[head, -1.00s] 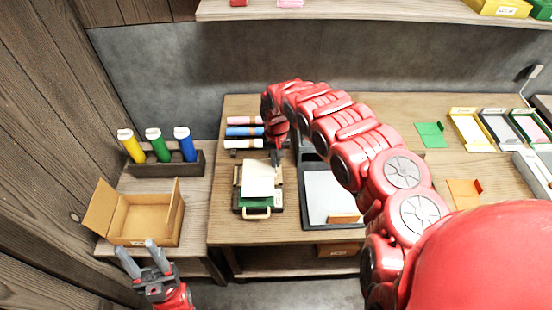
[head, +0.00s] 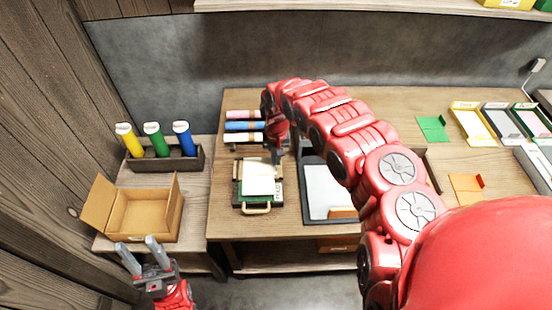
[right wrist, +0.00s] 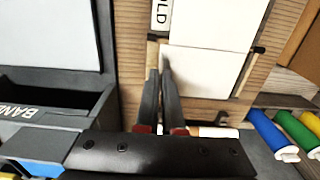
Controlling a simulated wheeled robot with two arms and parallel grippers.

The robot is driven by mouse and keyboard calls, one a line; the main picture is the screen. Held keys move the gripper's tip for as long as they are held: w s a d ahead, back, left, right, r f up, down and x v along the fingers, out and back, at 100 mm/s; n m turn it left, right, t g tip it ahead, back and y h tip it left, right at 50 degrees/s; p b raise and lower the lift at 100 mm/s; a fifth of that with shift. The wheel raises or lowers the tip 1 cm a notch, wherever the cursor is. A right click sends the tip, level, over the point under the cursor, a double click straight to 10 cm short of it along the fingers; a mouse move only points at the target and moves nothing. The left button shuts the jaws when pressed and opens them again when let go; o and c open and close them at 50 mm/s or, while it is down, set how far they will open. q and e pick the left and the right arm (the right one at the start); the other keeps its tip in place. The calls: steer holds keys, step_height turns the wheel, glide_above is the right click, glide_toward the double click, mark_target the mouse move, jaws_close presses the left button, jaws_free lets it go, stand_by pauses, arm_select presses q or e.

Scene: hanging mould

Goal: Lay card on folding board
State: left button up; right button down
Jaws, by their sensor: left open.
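The white card (head: 259,180) lies over the folding board (head: 244,198), which shows green with pale wooden parts and a front handle. In the right wrist view the card (right wrist: 205,68) looks flat, with a line between it and a white panel beyond. My right gripper (head: 277,160) is at the card's right edge. In the right wrist view its fingers (right wrist: 160,66) are close together and overlap the card's near left edge; whether they grip it is unclear. My left gripper (head: 137,250) is open and empty, low at the left near the cardboard box.
A dark tray (head: 325,192) stands right of the board. Coloured rolls (head: 244,127) lie behind it. An open cardboard box (head: 138,213) and a holder with upright tubes (head: 170,163) stand on the left table. Green (head: 432,129) and orange (head: 467,186) folded cards lie at right.

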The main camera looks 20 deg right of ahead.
steer(key=shift+f+b, duration=0.8)
steer(key=shift+f, duration=0.2)
stand_by(1.2)
steer(key=c, duration=1)
jaws_free()
steer(key=shift+o, duration=0.2)
steer(key=shift+r, duration=0.1)
steer(key=shift+r, duration=0.5)
step_height(320, 180, up, 4)
steer(key=shift+b, duration=0.8)
step_height(320, 180, up, 12)
steer(key=p, duration=0.6)
steer(key=shift+w+a+r, duration=0.1)
